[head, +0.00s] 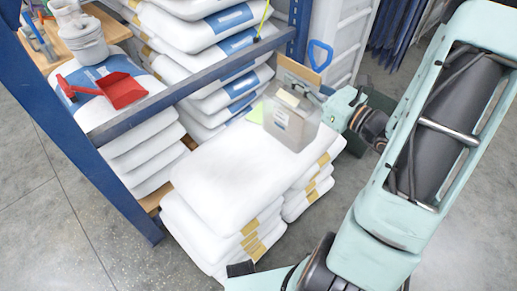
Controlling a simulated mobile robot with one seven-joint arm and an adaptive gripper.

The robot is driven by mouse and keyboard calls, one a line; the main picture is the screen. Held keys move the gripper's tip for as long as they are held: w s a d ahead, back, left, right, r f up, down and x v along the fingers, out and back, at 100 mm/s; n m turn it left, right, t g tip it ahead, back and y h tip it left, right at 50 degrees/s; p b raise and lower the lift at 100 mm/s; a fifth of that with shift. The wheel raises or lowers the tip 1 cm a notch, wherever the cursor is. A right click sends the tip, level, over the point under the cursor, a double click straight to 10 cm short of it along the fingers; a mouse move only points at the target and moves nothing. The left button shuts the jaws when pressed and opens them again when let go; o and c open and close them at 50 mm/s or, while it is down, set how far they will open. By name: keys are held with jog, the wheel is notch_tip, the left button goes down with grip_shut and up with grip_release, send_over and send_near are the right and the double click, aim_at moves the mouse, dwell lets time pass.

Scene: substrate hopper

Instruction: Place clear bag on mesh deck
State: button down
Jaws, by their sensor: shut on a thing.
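My gripper (322,98) comes in from the right and is shut on the bag's upper right part. The bag is in front of a stack of white sacks (225,165); I cannot tell whether it touches the top sack. The fingertips are partly hidden by the bag and too small to see well. I cannot make out a mesh deck in this view.
A rack with a blue post (95,150) and a grey beam (190,88) stands at the left. A red dustpan (118,90) lies on sacks behind it. More sacks (205,35) are stacked at the back. Grey floor (60,235) is clear at the lower left.

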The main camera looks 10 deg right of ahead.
jog(key=shift+s+d+f+b, duration=0.1)
jog(key=shift+d+f+b, duration=0.35)
jog(key=shift+b, duration=0.45)
jog(key=w+a+f+b, duration=0.4)
jog(key=w+a+f, duration=0.4)
jog(key=w+f, duration=0.3)
notch_tip(320, 180, down, 2)
jog(key=shift+a, duration=0.35)
jog(key=shift+f+b, duration=0.2)
jog(key=shift+b, duration=0.1)
jog(key=c, duration=2.1)
grip_release()
jog(key=shift+r, duration=0.1)
